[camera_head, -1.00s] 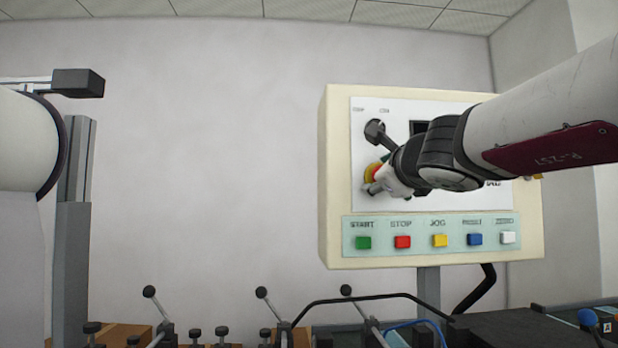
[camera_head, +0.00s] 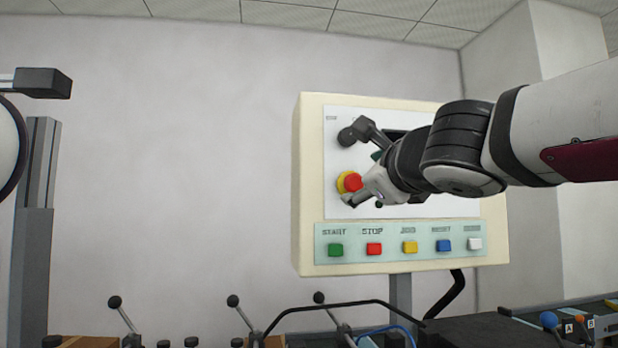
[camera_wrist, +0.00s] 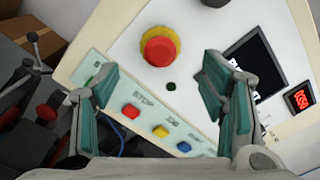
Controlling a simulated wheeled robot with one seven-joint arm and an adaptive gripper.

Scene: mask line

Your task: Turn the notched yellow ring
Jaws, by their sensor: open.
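The yellow ring (camera_head: 342,183) sits around the base of a red mushroom button (camera_head: 352,182) on the white panel face. In the wrist view the yellow ring (camera_wrist: 175,42) rims the red button (camera_wrist: 158,50), above the space between my fingers. No notch can be made out. My gripper (camera_head: 356,201) is just right of and below the button in the head view. In the wrist view my gripper (camera_wrist: 165,105) has its teal-padded fingers wide apart with nothing between them. The fingers look apart from the ring; the remaining distance is hard to tell.
A dark selector knob (camera_head: 347,136) is above the ring. Below is a row of push buttons, including green (camera_head: 335,250), red (camera_head: 374,249) and yellow (camera_head: 410,247). A dark screen (camera_wrist: 248,65) and red display (camera_wrist: 299,97) are nearby. Levers (camera_head: 240,313) stand below the cream box (camera_head: 308,190).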

